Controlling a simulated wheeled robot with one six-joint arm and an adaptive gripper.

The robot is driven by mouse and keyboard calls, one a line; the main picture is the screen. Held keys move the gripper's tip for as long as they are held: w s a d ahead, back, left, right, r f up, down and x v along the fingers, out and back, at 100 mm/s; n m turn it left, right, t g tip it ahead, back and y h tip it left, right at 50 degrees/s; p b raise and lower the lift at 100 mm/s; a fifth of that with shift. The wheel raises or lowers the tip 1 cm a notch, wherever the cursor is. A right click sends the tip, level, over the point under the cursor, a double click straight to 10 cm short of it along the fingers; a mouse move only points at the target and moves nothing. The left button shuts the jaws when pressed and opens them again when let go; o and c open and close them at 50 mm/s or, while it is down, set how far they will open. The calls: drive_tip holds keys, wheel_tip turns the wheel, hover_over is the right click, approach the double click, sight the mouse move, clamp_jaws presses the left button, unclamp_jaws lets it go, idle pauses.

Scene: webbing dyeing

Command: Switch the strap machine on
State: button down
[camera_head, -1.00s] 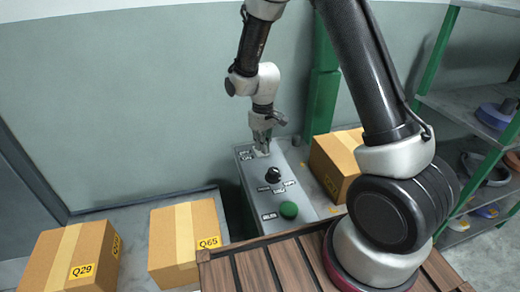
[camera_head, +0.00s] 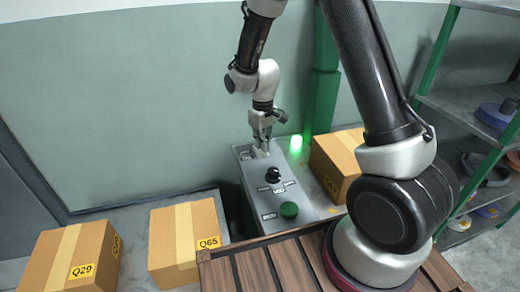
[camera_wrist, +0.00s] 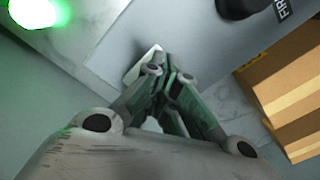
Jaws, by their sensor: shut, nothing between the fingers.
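The strap machine's grey control panel (camera_head: 300,205) stands in the middle of the head view. It carries a black knob (camera_head: 273,174) and a green button (camera_head: 289,210) with small labels. My gripper (camera_head: 263,143) is at the panel's far end, shut with nothing held, its fingertips beside or on a light-coloured switch (camera_wrist: 143,64) that they partly hide. I cannot tell whether they touch it. A lamp beside the panel glows bright green (camera_head: 296,143), and the glow also shows in the wrist view (camera_wrist: 36,10).
Cardboard boxes stand left of the panel, marked Q29 (camera_head: 68,258) and Q65 (camera_head: 187,240). Another box (camera_head: 338,160) stands right of it. A brown slatted surface (camera_head: 262,268) lies in front. A green-framed shelf (camera_head: 470,110) stands at the right.

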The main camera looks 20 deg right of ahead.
sight(262, 153)
drive_tip(key=shift+r, duration=2.55)
